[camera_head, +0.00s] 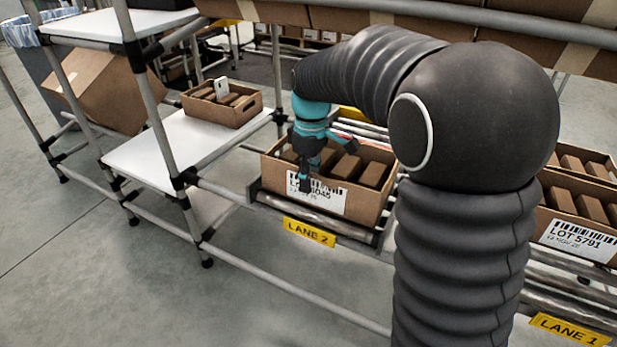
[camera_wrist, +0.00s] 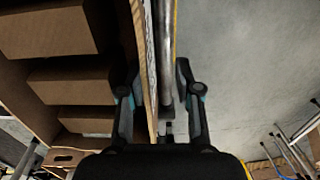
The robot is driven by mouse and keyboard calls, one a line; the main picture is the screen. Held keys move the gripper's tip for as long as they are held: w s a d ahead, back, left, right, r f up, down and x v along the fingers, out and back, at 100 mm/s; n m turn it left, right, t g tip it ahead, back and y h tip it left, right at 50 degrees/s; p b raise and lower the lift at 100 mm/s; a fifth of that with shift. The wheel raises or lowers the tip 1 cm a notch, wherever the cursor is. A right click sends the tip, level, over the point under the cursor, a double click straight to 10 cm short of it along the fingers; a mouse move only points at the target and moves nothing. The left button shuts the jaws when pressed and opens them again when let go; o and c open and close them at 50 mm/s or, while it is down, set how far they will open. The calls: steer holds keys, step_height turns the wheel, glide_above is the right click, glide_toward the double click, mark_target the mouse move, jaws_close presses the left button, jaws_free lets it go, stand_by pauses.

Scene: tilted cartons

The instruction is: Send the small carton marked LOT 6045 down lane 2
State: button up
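The open brown carton (camera_head: 362,207) sits at the front end of the rollers above the yellow LANE 2 sign (camera_head: 309,232). Its white label (camera_head: 326,199) reads 6045, with the LOT part hidden behind my gripper. Several brown boxes (camera_head: 346,166) lie inside it. My gripper (camera_head: 307,182) points down at the carton's front wall. In the wrist view, the carton wall (camera_wrist: 149,110) stands between the two fingers of my gripper (camera_wrist: 160,75). The left finger is close to the wall on the inner side; a gap shows between the wall and the right finger.
A carton marked LOT 5791 (camera_head: 578,240) stands on the right, above the LANE 1 sign (camera_head: 568,330). A small open carton (camera_head: 222,108) is on the white shelf (camera_head: 150,157) at left. A larger tilted carton (camera_head: 105,90) is behind. Rails and cartons hang overhead.

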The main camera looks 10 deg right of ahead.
step_height(320, 180, up, 3)
steer(key=shift+f+p, duration=0.15)
steer(key=shift+p, duration=0.7)
steer(key=shift+o, duration=0.3)
